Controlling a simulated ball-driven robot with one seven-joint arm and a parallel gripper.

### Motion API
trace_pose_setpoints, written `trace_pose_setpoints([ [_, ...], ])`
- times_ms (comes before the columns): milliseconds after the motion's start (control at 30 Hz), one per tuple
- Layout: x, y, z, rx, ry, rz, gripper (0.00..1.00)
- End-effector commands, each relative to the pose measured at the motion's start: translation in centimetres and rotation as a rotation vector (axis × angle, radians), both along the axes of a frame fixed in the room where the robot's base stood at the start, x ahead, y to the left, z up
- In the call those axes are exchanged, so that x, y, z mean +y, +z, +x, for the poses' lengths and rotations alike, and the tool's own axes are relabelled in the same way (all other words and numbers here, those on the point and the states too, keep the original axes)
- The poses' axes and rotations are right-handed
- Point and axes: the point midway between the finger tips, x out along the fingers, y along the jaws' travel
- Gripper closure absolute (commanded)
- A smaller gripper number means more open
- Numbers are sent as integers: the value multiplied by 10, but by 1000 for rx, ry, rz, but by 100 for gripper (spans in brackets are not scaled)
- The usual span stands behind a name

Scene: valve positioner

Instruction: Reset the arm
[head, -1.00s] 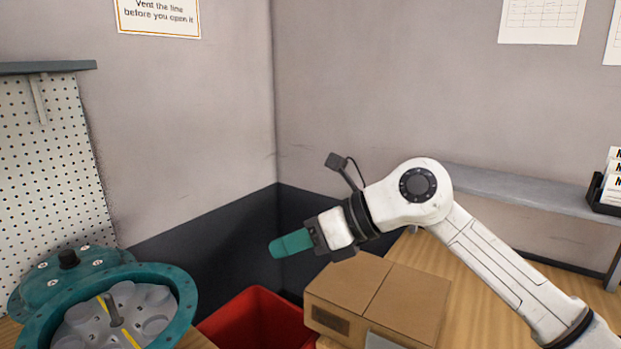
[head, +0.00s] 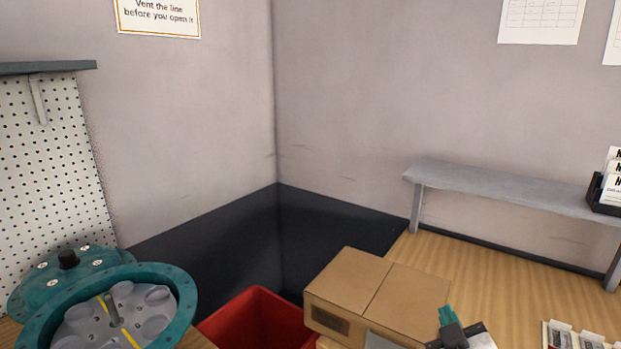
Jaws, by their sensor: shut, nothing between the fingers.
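My gripper (head: 447,315) shows at the bottom of the head view, right of centre, with its teal fingers pointing up in the picture. The fingers are shut with nothing between them. They appear in front of the lower right corner of a cardboard box (head: 345,285); I cannot tell whether they touch it. Only the end of my arm is in view, and the rest is below the picture's edge.
A teal round valve housing (head: 185,292) with a grey inside stands at the lower left. A red bin (head: 258,318) sits beside the box. A grey shelf (head: 500,188) stands on the wooden bench (head: 460,262) at right. Small packets (head: 575,335) lie at the lower right.

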Motion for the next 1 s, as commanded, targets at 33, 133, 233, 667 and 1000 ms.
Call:
trace_pose_setpoints([
  [33,-7,-32,-19,92,-29,62,100],
  [133,-19,-88,-58,272,-84,173,100],
  [233,-26,-139,-105,454,-137,273,100],
  [667,-32,-250,-326,1135,-313,534,100],
  [1000,-32,-254,-358,1232,-336,556,100],
])
